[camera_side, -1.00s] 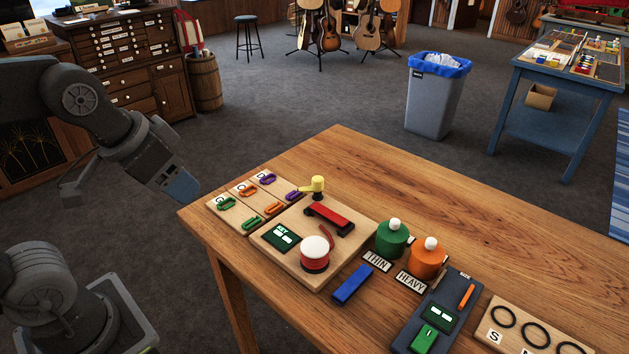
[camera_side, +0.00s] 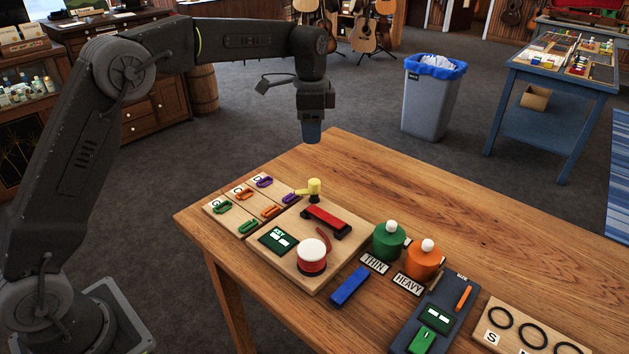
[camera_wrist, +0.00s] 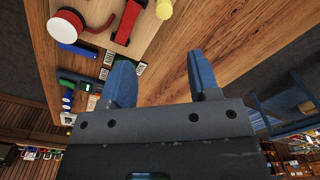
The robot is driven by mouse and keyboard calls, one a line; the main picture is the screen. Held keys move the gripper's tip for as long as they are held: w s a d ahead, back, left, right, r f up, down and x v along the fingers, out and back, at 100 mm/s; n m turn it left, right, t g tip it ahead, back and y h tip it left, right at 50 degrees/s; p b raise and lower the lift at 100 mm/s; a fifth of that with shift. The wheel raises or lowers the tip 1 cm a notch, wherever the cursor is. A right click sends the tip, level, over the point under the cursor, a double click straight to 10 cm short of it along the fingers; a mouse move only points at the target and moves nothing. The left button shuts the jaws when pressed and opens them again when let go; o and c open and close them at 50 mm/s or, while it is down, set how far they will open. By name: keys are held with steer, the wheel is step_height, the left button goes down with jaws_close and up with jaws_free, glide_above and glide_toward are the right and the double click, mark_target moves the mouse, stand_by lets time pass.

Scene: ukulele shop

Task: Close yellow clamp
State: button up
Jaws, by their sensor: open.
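The yellow clamp (camera_side: 313,188) stands at the back corner of a wooden board (camera_side: 289,271), with a short arm pointing left toward a purple clip. In the wrist view the yellow clamp (camera_wrist: 164,8) shows only partly, cut by the top edge. My gripper (camera_side: 311,135) hangs pointing down above the far edge of the table, higher than the clamp and apart from it. In the wrist view its two blue fingers (camera_wrist: 165,80) are spread with nothing between them.
The board also carries a red bar (camera_side: 326,218), a key display (camera_side: 278,239) and a red-and-white drum (camera_side: 312,256). Coloured clips lie on the small boards (camera_side: 214,207) at left. Green (camera_side: 388,242) and orange (camera_side: 424,260) bottles stand at right. The table's back right is clear.

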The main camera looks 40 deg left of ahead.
mark_target(315, 181)
steer(key=f, duration=1)
steer(key=w+f, duration=0.1)
steer(key=f, duration=0.4)
steer(key=shift+a, duration=0.1)
steer(key=shift+c, duration=0.3)
steer(key=c, duration=0.9)
steer(key=shift+o, duration=0.2)
